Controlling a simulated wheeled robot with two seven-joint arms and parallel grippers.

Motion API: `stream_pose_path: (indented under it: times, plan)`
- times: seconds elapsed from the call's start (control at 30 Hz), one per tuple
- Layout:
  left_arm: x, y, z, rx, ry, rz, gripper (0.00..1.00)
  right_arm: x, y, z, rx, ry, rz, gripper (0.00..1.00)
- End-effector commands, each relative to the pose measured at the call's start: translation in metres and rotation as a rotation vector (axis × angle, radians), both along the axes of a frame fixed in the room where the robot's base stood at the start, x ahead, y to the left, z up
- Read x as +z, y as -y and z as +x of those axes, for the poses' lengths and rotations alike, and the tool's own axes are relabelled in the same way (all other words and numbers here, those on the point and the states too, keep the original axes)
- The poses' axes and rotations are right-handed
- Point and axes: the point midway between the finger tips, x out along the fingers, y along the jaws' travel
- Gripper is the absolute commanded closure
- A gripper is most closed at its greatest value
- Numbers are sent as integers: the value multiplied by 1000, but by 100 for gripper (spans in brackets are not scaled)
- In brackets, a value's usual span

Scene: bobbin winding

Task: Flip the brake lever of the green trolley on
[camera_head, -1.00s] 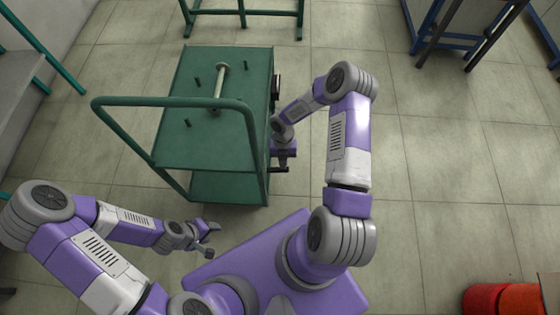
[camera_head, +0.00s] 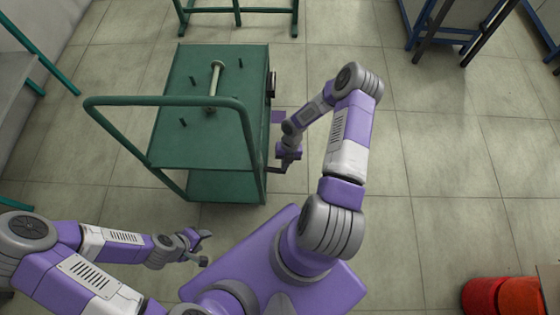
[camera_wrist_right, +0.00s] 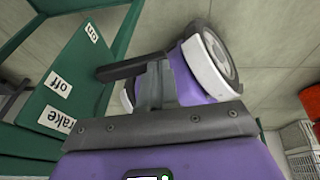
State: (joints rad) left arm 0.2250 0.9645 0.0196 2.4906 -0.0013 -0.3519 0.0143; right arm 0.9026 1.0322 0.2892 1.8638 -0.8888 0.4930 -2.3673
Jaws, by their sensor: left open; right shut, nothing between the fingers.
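The green trolley (camera_head: 225,120) stands ahead, with labels on its side panel in the right wrist view: "on" (camera_wrist_right: 91,33), "off" (camera_wrist_right: 58,84) and "brake" (camera_wrist_right: 57,120). A black brake lever (camera_wrist_right: 125,68) juts out from the panel beside these labels. My right gripper (camera_wrist_right: 155,82) is shut and empty, its fingertips close against the lever; I cannot tell whether they touch. In the head view the right gripper (camera_head: 283,167) is at the trolley's right side, low down. My left gripper (camera_head: 203,247) is open and empty, in front of the trolley.
The trolley's push handle (camera_head: 165,101) rises at its near left. A green frame (camera_head: 238,10) is behind, blue-legged tables at upper right, and red containers (camera_head: 502,296) at lower right. The floor right of my right arm is clear.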

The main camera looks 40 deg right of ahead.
Motion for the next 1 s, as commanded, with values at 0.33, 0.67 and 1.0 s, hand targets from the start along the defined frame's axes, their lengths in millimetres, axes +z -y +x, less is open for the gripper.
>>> stream_pose_path:
  times: [0.33, 0.67, 1.0]
  plan:
    - [-2, 0, 0, 0, 0, 0, 52, -3, 1, -2, -3, -1, 0, 100]
    - [-1, 0, 0, 0, 0, 0, 52, -2, 1, -1, -3, -1, 0, 100]
    - [31, 0, 0, 0, 0, 0, 52, 39, 6, -2, 8, 0, -1, 100]
